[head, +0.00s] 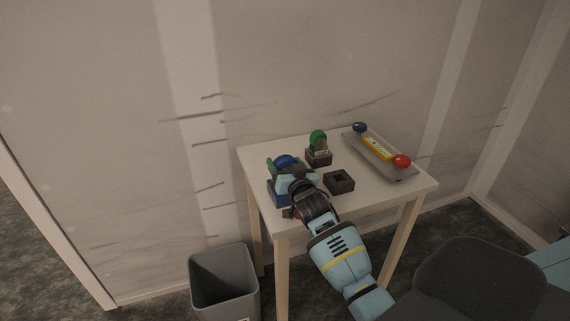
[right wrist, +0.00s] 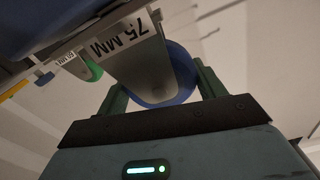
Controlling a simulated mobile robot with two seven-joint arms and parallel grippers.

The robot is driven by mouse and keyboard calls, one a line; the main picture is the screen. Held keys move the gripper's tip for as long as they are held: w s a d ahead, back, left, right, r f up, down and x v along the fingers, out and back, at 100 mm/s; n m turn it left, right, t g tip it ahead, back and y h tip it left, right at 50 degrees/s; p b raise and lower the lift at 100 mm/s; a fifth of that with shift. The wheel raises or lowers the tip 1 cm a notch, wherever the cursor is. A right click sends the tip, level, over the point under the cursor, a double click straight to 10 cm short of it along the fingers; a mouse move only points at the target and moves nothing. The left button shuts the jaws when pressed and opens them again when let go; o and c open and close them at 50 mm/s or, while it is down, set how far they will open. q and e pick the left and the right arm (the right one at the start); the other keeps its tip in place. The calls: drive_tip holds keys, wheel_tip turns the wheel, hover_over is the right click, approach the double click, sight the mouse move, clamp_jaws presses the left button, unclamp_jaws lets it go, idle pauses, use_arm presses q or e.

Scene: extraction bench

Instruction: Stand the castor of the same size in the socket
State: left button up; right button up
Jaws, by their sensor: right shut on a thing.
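My right gripper (head: 284,166) is shut on a blue-wheeled castor (head: 286,159) at the left of the table. In the right wrist view, its green fingers hold the blue wheel (right wrist: 181,72) from both sides. The castor's grey bracket bears a "75 MM" label (right wrist: 134,38). A dark square socket block (head: 339,181) with an empty opening stands right of the gripper. A green-wheeled castor (head: 318,138) stands upright in another dark block (head: 319,157) behind. My left gripper is not in view.
A blue block or box (head: 277,191) sits below the gripper, partly hidden. A grey tray-like board (head: 374,160) with a blue knob (head: 359,127), a red knob (head: 402,161) and a yellow label lies at the table's right. A grey bin (head: 223,280) stands on the floor, left of the table (head: 261,151).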

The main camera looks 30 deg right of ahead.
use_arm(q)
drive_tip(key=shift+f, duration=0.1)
use_arm(e)
drive_tip(key=o, duration=1.1)
drive_tip(key=shift+o, duration=0.7)
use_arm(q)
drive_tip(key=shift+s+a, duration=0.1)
use_arm(e)
drive_tip(key=shift+f, duration=0.1)
drive_tip(key=shift+s, duration=0.25)
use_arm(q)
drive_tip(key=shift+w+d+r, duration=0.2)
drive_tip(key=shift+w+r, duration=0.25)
use_arm(e)
drive_tip(key=v, duration=0.7)
drive_tip(key=shift+s, duration=0.15)
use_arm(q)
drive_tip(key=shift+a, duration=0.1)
